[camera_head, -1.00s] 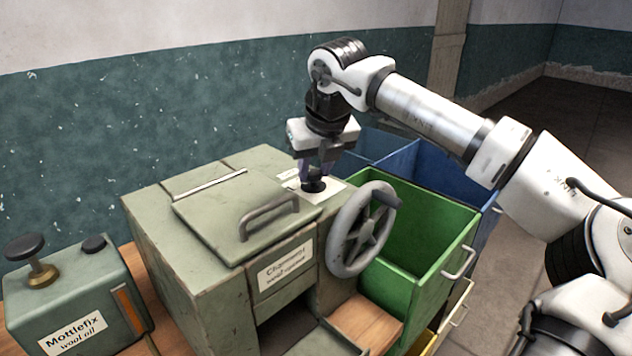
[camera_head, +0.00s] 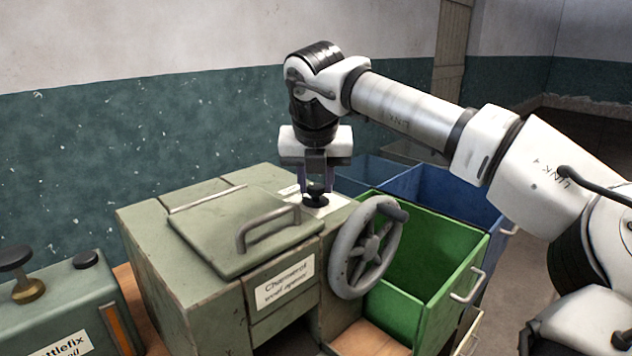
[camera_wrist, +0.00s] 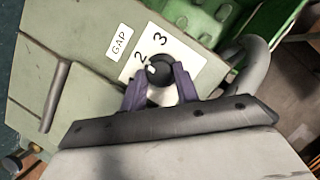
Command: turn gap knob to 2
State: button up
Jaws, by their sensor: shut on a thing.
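The gap knob is a small black round knob on a white plate on top of the green wool opener; it shows in the wrist view (camera_wrist: 161,69) and the head view (camera_head: 316,196). The plate (camera_wrist: 188,58) carries the figures 2 and 3, and a GAP label (camera_wrist: 119,42) sits beside it. A small pale mark on the knob's edge faces roughly toward the 2; its exact alignment is hard to tell. My gripper (camera_wrist: 159,84) points down with its two purple fingers shut on the knob, one on each side.
A grey handwheel (camera_head: 367,248) stands on the opener's front right. A lid with a bar handle (camera_head: 268,226) lies left of the knob. Green (camera_head: 462,243) and blue (camera_head: 462,196) bins stand to the right.

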jog(key=o, duration=1)
jog(key=shift+c, duration=0.2)
jog(key=shift+r, duration=0.1)
jog(key=v, duration=1.3)
jog(key=shift+s+r, duration=0.25)
jog(key=shift+r, duration=0.05)
